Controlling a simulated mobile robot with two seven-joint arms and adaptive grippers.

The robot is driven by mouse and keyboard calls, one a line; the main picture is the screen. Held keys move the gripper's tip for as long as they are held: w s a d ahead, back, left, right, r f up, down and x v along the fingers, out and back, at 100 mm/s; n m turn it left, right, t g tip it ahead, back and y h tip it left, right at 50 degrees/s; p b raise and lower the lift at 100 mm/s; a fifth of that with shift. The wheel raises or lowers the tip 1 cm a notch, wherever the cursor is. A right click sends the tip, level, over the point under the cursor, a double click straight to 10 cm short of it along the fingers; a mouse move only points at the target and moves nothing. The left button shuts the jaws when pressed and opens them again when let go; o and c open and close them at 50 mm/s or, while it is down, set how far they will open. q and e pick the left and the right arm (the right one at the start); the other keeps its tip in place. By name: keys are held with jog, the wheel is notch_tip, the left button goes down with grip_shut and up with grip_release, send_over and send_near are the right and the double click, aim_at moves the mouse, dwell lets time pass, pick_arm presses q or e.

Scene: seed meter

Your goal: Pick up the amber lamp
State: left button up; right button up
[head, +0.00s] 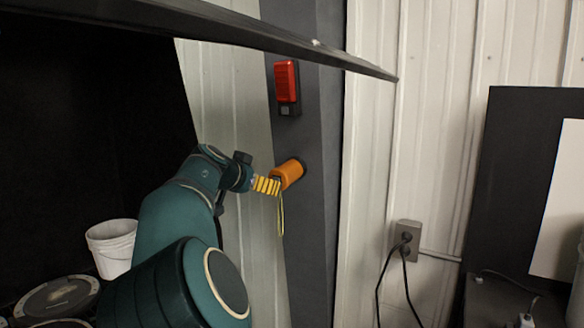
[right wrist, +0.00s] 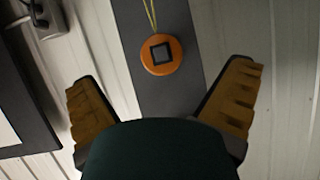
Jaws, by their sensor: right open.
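The amber lamp (head: 290,173) is a short orange cylinder mounted on a dark grey vertical post, with a thin yellow cord hanging below it. In the right wrist view the lamp (right wrist: 175,47) shows its round orange end with a dark square, and the cord runs to the top edge. My right gripper (head: 267,185) has yellow ribbed fingers and is beside the lamp's near end in the head view. In the right wrist view the gripper (right wrist: 164,76) is open, its fingers spread wide and empty, with the lamp ahead between them. My left gripper is not in view.
A red device (head: 286,82) sits on the post (head: 312,210) above the lamp. A dark bar (head: 300,45) crosses overhead. A wall outlet (head: 407,236) with black cords is at right. A white bucket (head: 112,248) stands at lower left. A dark panel (head: 505,180) stands far right.

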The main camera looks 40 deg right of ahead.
aim_at(277, 174)
jog(key=shift+m+h, duration=0.3)
jog(key=shift+m, duration=0.2)
jog(key=d, duration=0.2)
jog(key=w+d+p, duration=0.1)
jog(key=d, duration=0.1)
jog(key=d+r, duration=0.1)
jog(key=d, duration=0.1)
jog(key=shift+w+d+p, duration=0.25)
jog(key=shift+w+p, duration=0.05)
jog(key=shift+w+d+f, duration=0.2)
jog(key=shift+d+f, duration=0.1)
jog(key=shift+d, duration=0.1)
jog(key=x, duration=0.1)
jog(key=p+x, duration=0.1)
jog(key=x, duration=0.1)
jog(key=p+x, duration=0.1)
jog(key=shift+w+d+r, duration=0.2)
jog(key=shift+w+d+f, duration=0.15)
jog(key=shift+d+f, duration=0.1)
jog(key=shift+d, duration=0.1)
jog(key=c, duration=1.2)
jog(key=shift+c, duration=0.2)
